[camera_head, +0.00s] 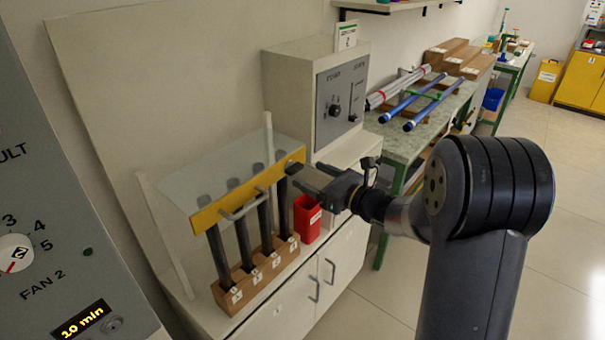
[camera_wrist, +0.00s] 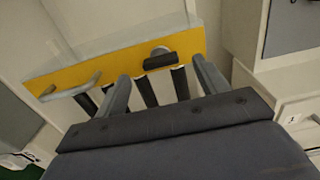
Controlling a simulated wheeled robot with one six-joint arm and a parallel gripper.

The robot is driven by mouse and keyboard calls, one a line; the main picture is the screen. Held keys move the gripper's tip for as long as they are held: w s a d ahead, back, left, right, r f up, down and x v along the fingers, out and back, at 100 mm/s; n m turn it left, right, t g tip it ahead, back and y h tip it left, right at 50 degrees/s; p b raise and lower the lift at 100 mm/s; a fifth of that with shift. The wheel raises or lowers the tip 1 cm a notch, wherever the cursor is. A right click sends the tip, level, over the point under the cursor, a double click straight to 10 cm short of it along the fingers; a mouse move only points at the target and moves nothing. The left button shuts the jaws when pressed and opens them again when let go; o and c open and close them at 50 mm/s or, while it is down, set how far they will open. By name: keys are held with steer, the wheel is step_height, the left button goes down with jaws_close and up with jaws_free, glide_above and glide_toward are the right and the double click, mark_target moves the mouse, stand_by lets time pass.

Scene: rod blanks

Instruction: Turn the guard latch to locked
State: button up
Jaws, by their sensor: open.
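The guard is a clear panel (camera_head: 232,170) with a yellow bar (camera_head: 238,199) along its front edge. The guard latch (camera_wrist: 160,60) is a dark bar-shaped handle on a round pale boss near one end of the yellow bar. In the wrist view its handle lies roughly along the bar. In the head view my gripper (camera_head: 303,180) is at the right end of the yellow bar and largely hides the latch. My gripper (camera_wrist: 161,72) is open, with its fingers on either side of the latch in the wrist view; I cannot tell whether they touch it.
Several dark rods (camera_head: 243,240) stand in a wooden block (camera_head: 258,275) behind the guard. A red bin (camera_head: 307,218) is just below my gripper. A grey control box (camera_head: 318,92) stands behind. A metal handle (camera_head: 245,205) sticks out from the yellow bar.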

mark_target(298, 170)
steer(key=v, duration=0.6)
steer(key=shift+b, duration=0.35)
steer(key=p+x, duration=0.2)
steer(key=x, duration=0.8)
steer(key=shift+w+a, duration=0.2)
steer(key=shift+a, duration=0.15)
steer(key=shift+r+p, duration=0.1)
steer(key=shift+p, duration=0.25)
steer(key=shift+d, duration=0.1)
steer(key=shift+b, duration=0.3)
